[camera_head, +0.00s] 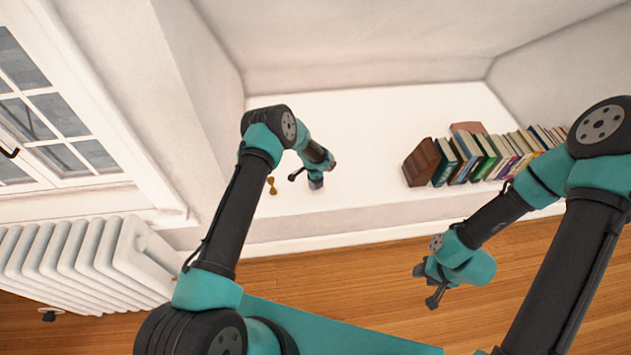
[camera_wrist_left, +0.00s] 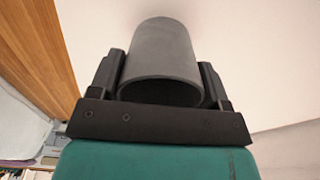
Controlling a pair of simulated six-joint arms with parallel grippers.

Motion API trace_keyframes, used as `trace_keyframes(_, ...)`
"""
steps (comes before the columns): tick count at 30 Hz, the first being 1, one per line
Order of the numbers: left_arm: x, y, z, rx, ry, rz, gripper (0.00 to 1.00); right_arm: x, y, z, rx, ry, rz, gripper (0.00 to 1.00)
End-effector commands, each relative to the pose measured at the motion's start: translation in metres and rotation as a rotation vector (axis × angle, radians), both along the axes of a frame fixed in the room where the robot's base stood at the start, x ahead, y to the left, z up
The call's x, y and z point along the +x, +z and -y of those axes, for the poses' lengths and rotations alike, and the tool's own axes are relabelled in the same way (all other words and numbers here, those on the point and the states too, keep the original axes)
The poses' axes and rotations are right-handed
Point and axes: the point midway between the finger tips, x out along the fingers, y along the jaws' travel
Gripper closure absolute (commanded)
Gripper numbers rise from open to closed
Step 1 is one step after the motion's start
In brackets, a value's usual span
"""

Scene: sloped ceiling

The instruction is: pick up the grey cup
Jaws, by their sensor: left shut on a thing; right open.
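The grey cup (camera_wrist_left: 162,45) shows large in the left wrist view, a smooth dark grey cylinder with its round open end facing the camera. It sits between the two black fingers of my left gripper (camera_head: 306,178), which are shut on it from both sides. In the head view this gripper is over the white ledge (camera_head: 370,130), and the cup is too small there to make out clearly. I cannot tell whether the cup touches the ledge. My right gripper (camera_head: 428,284) is open and empty above the wooden floor, in front of the ledge.
A small golden object (camera_head: 271,185) stands on the ledge just left of my left gripper. A row of books (camera_head: 485,155) stands on the ledge to the right. A white radiator (camera_head: 85,260) and a window (camera_head: 50,110) are at the left. The ledge's middle is clear.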

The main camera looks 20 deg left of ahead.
Motion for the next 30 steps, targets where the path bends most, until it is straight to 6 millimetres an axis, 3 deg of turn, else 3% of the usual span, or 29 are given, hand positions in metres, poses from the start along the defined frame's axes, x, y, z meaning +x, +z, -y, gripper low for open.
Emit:
trace_keyframes(3,-0.001,0.016,0.0,0.001,0.0,-0.001,0.54,0.0,0.0,0.0,0.0,0.0,0.0,0.57)
trace_keyframes(10,-0.028,0.017,0.007,-0.001,-0.001,-0.003,0.54,0.0,0.0,0.0,0.0,0.0,0.0,0.57)
trace_keyframes(30,-0.081,0.021,0.022,0.0,0.0,-0.002,0.54,0.0,0.0,0.0,0.0,0.0,0.0,0.57)
